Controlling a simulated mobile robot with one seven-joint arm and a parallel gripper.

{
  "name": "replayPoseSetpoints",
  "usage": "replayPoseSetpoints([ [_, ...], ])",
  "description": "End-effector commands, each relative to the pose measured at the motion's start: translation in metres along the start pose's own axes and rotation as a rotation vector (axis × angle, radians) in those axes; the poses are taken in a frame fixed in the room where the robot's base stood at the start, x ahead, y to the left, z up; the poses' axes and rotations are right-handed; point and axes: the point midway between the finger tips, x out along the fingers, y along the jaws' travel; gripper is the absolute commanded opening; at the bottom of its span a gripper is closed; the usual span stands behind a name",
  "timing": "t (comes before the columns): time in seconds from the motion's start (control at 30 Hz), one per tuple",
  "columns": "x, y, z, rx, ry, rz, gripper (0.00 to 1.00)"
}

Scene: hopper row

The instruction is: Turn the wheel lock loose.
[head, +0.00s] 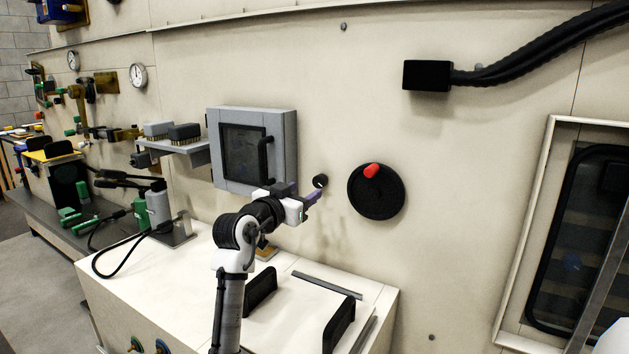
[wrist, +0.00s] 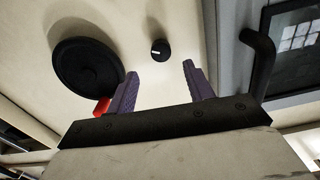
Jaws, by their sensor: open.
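A small round black knob (head: 320,181) with a white mark sits on the wall between a grey framed door and a black wheel; it is probably the wheel lock. In the wrist view the knob (wrist: 160,50) lies ahead, in the gap between my fingertips, apart from them. The black wheel (head: 376,200) has a red handle (head: 371,170) near its top. The wheel also shows in the wrist view (wrist: 85,65), with the red handle (wrist: 101,107) partly behind a finger. My gripper (head: 312,195) is open and empty, its purple fingers (wrist: 160,70) pointing at the wall.
The grey door (head: 290,150) with its black bar handle (head: 264,155) stands close left of my gripper. Below is a white bench (head: 300,310) with two black upright handles. A black cable box (head: 427,75) is high on the wall.

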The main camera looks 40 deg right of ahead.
Motion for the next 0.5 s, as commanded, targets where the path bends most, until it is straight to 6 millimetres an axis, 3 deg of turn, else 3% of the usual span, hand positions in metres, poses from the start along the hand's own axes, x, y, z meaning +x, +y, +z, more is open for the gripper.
replayPoseSetpoints([
  [0.2, 0.046, 0.0, -0.003, -0.001, 0.0, 0.001, 0.52],
  [0.5, 0.074, -0.001, -0.001, 0.0, 0.001, -0.002, 0.52],
])
